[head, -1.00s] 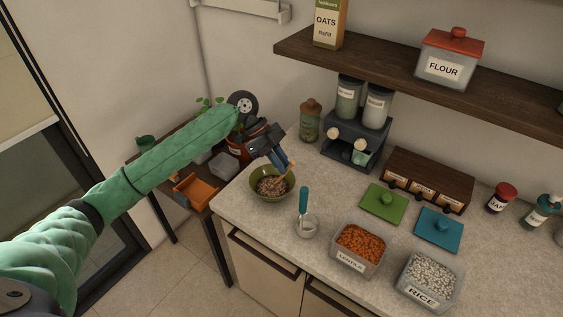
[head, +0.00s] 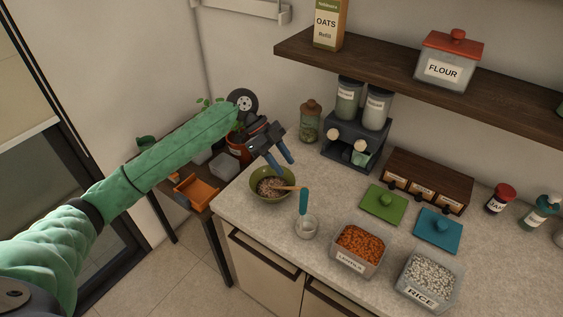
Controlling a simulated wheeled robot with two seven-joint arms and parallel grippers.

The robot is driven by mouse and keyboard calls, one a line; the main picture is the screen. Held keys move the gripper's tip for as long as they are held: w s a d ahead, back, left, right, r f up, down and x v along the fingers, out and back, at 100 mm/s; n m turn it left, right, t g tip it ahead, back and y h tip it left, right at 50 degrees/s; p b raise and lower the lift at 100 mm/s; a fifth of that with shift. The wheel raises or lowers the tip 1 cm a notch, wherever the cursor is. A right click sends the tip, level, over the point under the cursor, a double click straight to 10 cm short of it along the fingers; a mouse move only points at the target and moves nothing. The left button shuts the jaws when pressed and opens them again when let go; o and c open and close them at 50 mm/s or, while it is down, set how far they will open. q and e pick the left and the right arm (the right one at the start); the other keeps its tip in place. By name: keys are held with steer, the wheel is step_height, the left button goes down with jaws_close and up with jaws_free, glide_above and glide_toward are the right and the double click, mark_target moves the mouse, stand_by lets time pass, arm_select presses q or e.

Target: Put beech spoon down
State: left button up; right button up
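The beech spoon (head: 290,188) rests in the green bowl (head: 257,190), its handle leaning over the bowl's right rim. The bowl holds a brownish grainy mix (head: 268,186) and stands on the counter near its left end. My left gripper (head: 278,164) is just above and behind the bowl, its two blue fingers spread apart with nothing between them. It looks apart from the spoon. My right gripper is not in the head view.
A glass cup (head: 306,229) with a teal-handled tool (head: 303,201) stands close to the bowl's right. Tubs of lentils (head: 358,263) and rice (head: 428,287) stand along the front. A dispenser (head: 343,146) and a lidded jar (head: 310,128) stand behind.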

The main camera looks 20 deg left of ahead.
arm_select(q)
step_height(320, 180, up, 6)
steer(key=p, duration=0.2)
steer(key=shift+p, duration=0.4)
